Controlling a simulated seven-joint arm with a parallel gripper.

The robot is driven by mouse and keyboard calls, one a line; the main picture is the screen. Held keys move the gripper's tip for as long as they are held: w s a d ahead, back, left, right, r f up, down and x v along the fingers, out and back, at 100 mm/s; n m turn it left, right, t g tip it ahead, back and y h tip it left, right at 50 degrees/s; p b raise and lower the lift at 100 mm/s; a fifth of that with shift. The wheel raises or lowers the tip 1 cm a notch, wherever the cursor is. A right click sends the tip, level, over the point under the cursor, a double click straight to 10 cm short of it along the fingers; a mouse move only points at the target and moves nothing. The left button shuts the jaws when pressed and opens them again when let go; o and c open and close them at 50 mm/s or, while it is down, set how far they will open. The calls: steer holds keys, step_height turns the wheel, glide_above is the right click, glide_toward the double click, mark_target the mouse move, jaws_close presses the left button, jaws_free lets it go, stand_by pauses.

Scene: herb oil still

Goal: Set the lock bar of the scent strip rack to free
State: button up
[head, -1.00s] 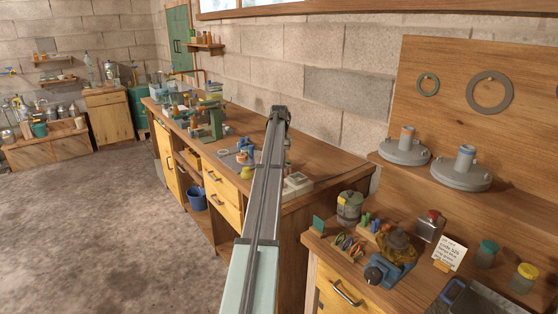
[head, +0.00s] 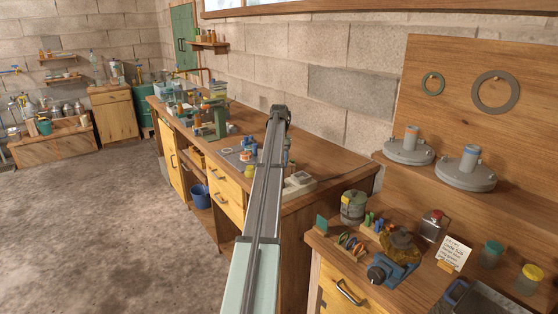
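I cannot pick out the scent strip rack or its lock bar with certainty. A small wooden rack with coloured discs (head: 350,244) stands at the front left of the right-hand counter, but I cannot tell whether it is the one named, and no lock bar can be made out. My arm (head: 262,195) reaches up from the bottom middle, over the long workbench, to a dark joint near the middle of the picture. My gripper cannot be seen; the arm hides part of the bench behind it.
The long wooden workbench (head: 330,167) holds a green stand (head: 220,122) and several small items. The right-hand counter carries a blue clamp-like device (head: 388,270), a metal flask (head: 432,226), a written card (head: 454,254) and jars. The floor (head: 90,225) at left is open.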

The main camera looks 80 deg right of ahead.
step_height(320, 180, up, 14)
stand_by(0.6)
steer(key=shift+f, duration=0.15)
stand_by(0.3)
